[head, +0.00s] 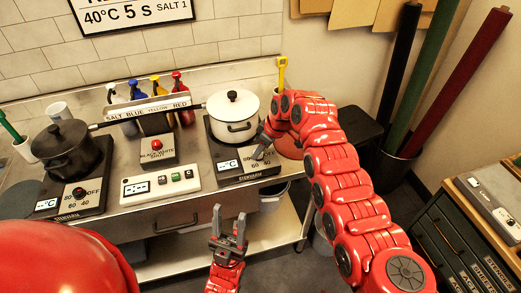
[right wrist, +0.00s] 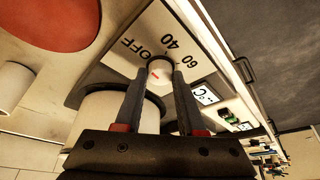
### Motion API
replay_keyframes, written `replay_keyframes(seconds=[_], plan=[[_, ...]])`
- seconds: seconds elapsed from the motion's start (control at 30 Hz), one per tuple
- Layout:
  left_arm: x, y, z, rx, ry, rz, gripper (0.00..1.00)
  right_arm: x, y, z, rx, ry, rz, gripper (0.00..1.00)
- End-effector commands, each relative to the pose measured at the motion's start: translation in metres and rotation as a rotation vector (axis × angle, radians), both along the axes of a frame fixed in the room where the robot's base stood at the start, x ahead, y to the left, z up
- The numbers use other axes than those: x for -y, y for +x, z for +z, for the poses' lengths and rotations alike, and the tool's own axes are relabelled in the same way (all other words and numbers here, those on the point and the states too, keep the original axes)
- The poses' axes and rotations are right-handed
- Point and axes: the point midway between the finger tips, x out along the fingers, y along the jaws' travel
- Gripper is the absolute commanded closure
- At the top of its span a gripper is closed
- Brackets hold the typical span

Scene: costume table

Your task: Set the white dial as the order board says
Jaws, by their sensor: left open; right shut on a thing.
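The order board (head: 135,14) on the back wall is cut off at the top; its visible line reads 40°C 5 S SALT 1. The white dial (right wrist: 160,72) is on the plate under the white pot (head: 232,112). Around it are OFF, 40 and 60; its short red mark is on the OFF side, exact setting unclear. My right gripper (head: 262,150) hides most of the dial in the head view. In the right wrist view its fingers (right wrist: 160,82) are shut on the dial from both sides. My left gripper (head: 229,226) is open and empty before the table front.
A black pot (head: 64,148) stands on the left plate, which has a dark dial (head: 78,191). Between the plates are a button panel (head: 160,184) and a black/white box with a red button (head: 157,146). Colored bottles stand behind. A drawer cabinet (head: 460,225) is at right.

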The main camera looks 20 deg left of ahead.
Motion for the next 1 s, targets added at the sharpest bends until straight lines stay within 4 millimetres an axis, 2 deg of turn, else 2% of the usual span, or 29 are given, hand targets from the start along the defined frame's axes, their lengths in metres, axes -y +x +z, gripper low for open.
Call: replay_keyframes(seconds=[0.27, 0.7, 1.0], plan=[[0.0, 0.0, -0.014, 0.0, 0.0, 0.0, 0.5, -0.001, -0.001, -0.003, 0.002, 0.003, -0.16, 1.0], [0.0, 0.0, -0.056, 0.0, 0.0, 0.0, 0.5, -0.004, -0.005, -0.006, 0.0, -0.002, -0.572, 1.0], [0.0, 0.0, -0.078, 0.0, 0.0, 0.0, 0.5, -0.005, -0.005, -0.003, 0.002, 0.001, -0.808, 1.0]])
